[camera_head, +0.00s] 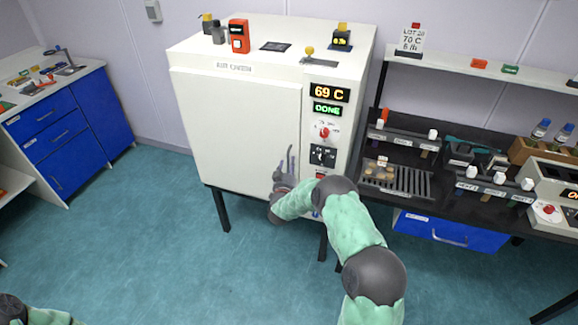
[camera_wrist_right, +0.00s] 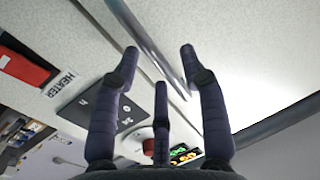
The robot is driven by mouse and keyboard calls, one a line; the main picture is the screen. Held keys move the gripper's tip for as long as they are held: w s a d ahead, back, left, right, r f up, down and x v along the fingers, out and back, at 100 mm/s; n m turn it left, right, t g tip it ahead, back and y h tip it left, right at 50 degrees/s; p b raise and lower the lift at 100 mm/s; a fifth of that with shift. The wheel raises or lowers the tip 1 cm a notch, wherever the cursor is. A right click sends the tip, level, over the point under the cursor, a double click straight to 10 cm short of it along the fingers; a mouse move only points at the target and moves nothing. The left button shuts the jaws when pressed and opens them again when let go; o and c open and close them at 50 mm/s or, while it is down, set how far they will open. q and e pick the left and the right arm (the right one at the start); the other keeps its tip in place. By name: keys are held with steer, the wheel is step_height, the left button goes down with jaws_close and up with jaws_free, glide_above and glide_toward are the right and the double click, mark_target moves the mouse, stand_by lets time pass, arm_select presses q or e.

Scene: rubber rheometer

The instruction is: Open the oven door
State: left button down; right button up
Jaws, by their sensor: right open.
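The white oven (camera_head: 270,60) stands on dark legs in the middle of the head view. Its front door (camera_head: 235,125) looks shut. A vertical metal handle (camera_head: 292,158) is at the door's right edge; it shows as a diagonal bar (camera_wrist_right: 145,40) in the right wrist view. My right gripper (camera_head: 281,172) is in front of the door at the handle's lower part. In the wrist view the open right fingers (camera_wrist_right: 160,55) have the bar running between them; I cannot tell whether they touch it. My left gripper is out of view; only part of my left arm shows at bottom left.
The oven's control panel (camera_head: 325,125) right of the door reads 69 C and DONE, with a red knob and a dial. A black bench (camera_head: 450,205) with a rack and small items stands right. Blue cabinets (camera_head: 65,130) stand left. The floor before the door is clear.

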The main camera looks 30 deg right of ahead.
steer(key=shift+x, duration=0.85)
jaws_close()
